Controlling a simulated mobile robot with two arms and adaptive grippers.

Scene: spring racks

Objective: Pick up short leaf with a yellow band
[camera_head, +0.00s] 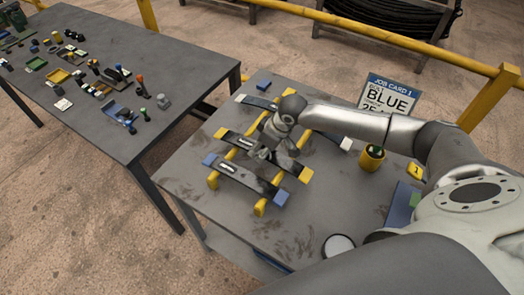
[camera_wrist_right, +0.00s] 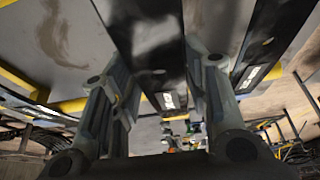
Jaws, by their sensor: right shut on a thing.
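The dark flat leaf with yellow end bands (camera_head: 290,163) lies across the yellow rails of the rack, between a blue-ended leaf and a white-ended leaf. My right gripper (camera_head: 264,151) reaches down over its middle and is shut on it. In the right wrist view this leaf (camera_wrist_right: 150,45) runs between the two fingers (camera_wrist_right: 160,105), with a pale label on it. The fingers hide part of the leaf in the head view. I cannot tell whether it is lifted off the rails. My left gripper is not in view.
A blue-ended leaf (camera_head: 245,178) lies in front, and a white-ended leaf (camera_head: 325,136) lies behind, partly under my arm. A yellow cup (camera_head: 371,158) and a job card reading BLUE (camera_head: 388,97) stand to the right. A second table (camera_head: 130,60) with small parts is at left.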

